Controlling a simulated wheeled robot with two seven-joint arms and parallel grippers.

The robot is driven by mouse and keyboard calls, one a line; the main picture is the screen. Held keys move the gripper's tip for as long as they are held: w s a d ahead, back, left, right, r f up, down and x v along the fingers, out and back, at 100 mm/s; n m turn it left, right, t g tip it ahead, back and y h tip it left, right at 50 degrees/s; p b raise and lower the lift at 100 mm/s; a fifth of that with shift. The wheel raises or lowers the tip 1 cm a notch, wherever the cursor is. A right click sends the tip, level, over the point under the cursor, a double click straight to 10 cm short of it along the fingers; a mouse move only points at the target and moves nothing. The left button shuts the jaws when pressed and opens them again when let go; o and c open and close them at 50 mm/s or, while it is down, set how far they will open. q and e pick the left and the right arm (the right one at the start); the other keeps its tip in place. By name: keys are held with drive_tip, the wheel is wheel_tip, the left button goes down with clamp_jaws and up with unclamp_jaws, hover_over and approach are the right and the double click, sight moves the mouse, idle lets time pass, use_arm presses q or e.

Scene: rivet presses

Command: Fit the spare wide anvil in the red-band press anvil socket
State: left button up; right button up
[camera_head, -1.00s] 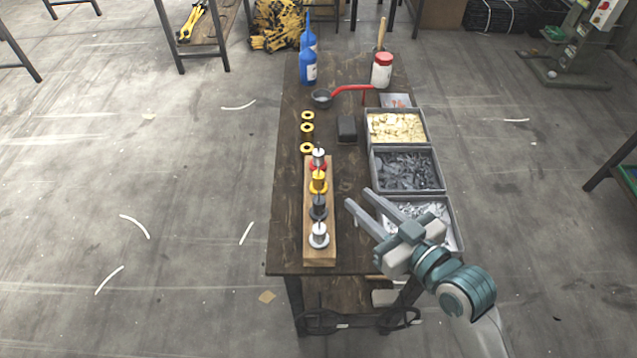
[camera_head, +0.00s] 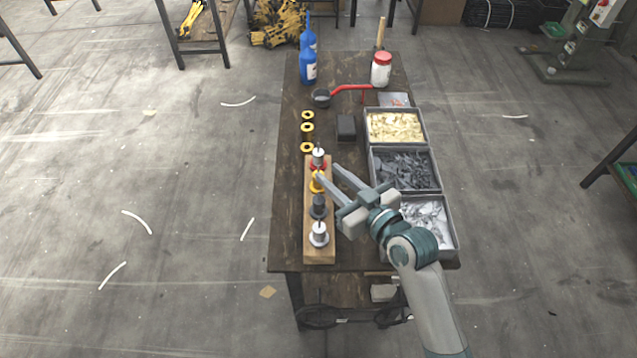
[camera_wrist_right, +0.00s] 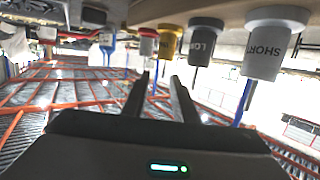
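A wooden block (camera_head: 321,252) on the dark table carries a row of pieces. At its far end is a white-topped piece with a red band (camera_head: 318,161), which also shows in the right wrist view (camera_wrist_right: 147,44). Nearer come a yellow piece (camera_wrist_right: 168,42), a dark piece (camera_head: 318,206) and a light grey piece (camera_head: 319,236) lettered SHORT. My right gripper (camera_head: 329,172) is open and empty, its fingertips close by the yellow piece. Its fingers also show apart in the right wrist view (camera_wrist_right: 159,77). I cannot tell which item is the spare wide anvil. My left gripper is out of view.
Several yellow rings (camera_head: 307,127) lie beyond the block. A dark box (camera_head: 346,128), a red-handled pan (camera_head: 322,98), blue bottles (camera_head: 308,69) and a red-lidded jar (camera_head: 381,69) stand farther back. Filled bins (camera_head: 428,143) line the right side.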

drive_tip(key=shift+w+a, duration=0.2)
drive_tip(key=p+x, duration=0.2)
drive_tip(key=x, duration=0.1)
drive_tip(key=shift+w+a, duration=0.2)
drive_tip(key=shift+a, duration=0.25)
drive_tip(key=shift+w+a+f, duration=0.15)
drive_tip(key=shift+w+a, duration=0.05)
drive_tip(key=shift+w, duration=0.2)
clamp_jaws()
idle(1.0)
